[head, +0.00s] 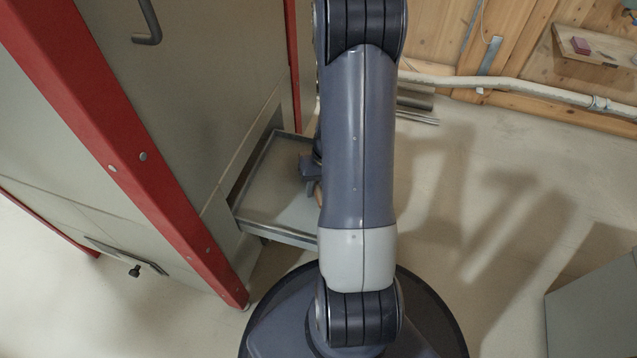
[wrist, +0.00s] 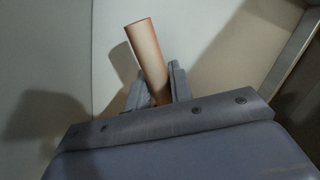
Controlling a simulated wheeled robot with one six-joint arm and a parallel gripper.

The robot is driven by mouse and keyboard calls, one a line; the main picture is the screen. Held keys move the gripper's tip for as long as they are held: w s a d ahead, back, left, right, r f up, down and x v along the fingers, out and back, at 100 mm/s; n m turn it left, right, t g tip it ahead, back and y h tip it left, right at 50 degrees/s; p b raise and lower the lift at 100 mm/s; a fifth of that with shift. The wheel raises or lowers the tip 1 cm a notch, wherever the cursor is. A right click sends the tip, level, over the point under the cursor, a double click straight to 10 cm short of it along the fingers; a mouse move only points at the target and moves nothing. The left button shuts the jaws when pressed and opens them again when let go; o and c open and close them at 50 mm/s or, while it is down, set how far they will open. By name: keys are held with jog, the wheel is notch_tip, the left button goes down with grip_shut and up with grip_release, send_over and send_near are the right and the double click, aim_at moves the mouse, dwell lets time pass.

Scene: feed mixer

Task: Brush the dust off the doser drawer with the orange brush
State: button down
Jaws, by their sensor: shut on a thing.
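The doser drawer (head: 275,233) is a shallow grey metal tray, pulled out of the machine at left of centre in the head view. My gripper (head: 313,183) is over the drawer, mostly hidden behind my arm. In the wrist view my gripper (wrist: 155,85) is shut on the orange-brown round handle of the brush (wrist: 147,48), which tilts between the two fingers. A small brown bit of the brush (head: 318,194) shows beside my arm in the head view. The bristles are hidden, so I cannot tell whether they touch the drawer. Separate dust is not clear on the drawer floor.
The grey machine cabinet (head: 205,95) with red posts (head: 120,150) stands close at left of the drawer. A grey box (head: 595,310) stands at lower right. A white pipe (head: 510,88) runs along the wooden wall.

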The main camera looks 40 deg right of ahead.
jog(key=shift+a+p+v, duration=0.25)
jog(key=shift+p+v, duration=0.65)
jog(key=shift+v, duration=0.25)
jog(key=shift+a+p+v, duration=0.25)
jog(key=shift+p+v, duration=0.7)
jog(key=shift+v, duration=0.2)
jog(key=shift+a+p+v, duration=0.2)
jog(key=shift+p+v, duration=0.7)
jog(key=shift+v, duration=0.25)
jog(key=shift+w+r, duration=0.1)
jog(key=shift+r, duration=0.1)
